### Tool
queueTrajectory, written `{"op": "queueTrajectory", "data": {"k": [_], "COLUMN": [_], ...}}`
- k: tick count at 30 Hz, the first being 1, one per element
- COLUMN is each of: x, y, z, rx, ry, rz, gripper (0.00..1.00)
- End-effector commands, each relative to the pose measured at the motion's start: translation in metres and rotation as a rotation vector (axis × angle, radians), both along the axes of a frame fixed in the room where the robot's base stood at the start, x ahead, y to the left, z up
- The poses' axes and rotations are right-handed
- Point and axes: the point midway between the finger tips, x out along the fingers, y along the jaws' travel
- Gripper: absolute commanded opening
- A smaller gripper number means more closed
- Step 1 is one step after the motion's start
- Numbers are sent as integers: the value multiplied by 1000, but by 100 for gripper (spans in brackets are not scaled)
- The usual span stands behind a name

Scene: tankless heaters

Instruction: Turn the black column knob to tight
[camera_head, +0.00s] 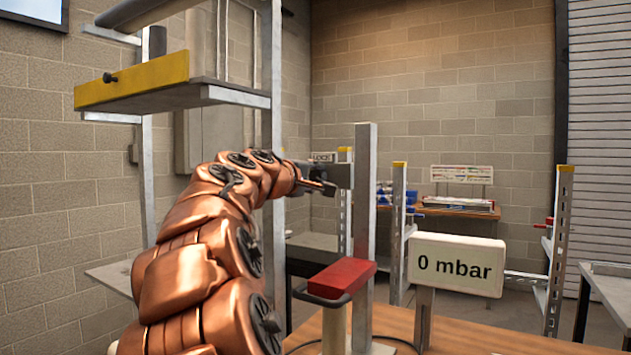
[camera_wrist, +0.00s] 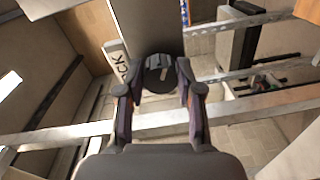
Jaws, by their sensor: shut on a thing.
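The black column knob (camera_wrist: 160,74) is round with a pale mark across its face, seen in the wrist view. My gripper (camera_wrist: 157,80) has one finger on each side of it and is shut on it. In the head view my gripper (camera_head: 318,182) reaches the dark bracket beside the grey upright column (camera_head: 365,240); the knob cannot be made out there. A white label (camera_wrist: 116,60) ending in "CK" is left of the knob in the wrist view. The word for tight does not show, and the knob's exact turn is hard to read.
A red-topped lever block (camera_head: 342,277) stands below my gripper by the column. A sign reading "0 mbar" (camera_head: 455,264) stands at right on the wooden bench (camera_head: 400,322). A shelf with a yellow edge (camera_head: 130,83) hangs upper left. Metal posts (camera_head: 397,230) stand behind.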

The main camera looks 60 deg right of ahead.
Motion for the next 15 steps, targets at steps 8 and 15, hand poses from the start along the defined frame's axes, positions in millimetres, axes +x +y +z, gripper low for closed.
{"op": "queueTrajectory", "data": {"k": [8,15], "x": [0,0], "y": [0,0], "z": [0,0], "rx": [1,1], "ry": [-1,-1], "rz": [0,0], "gripper": [1,56]}}
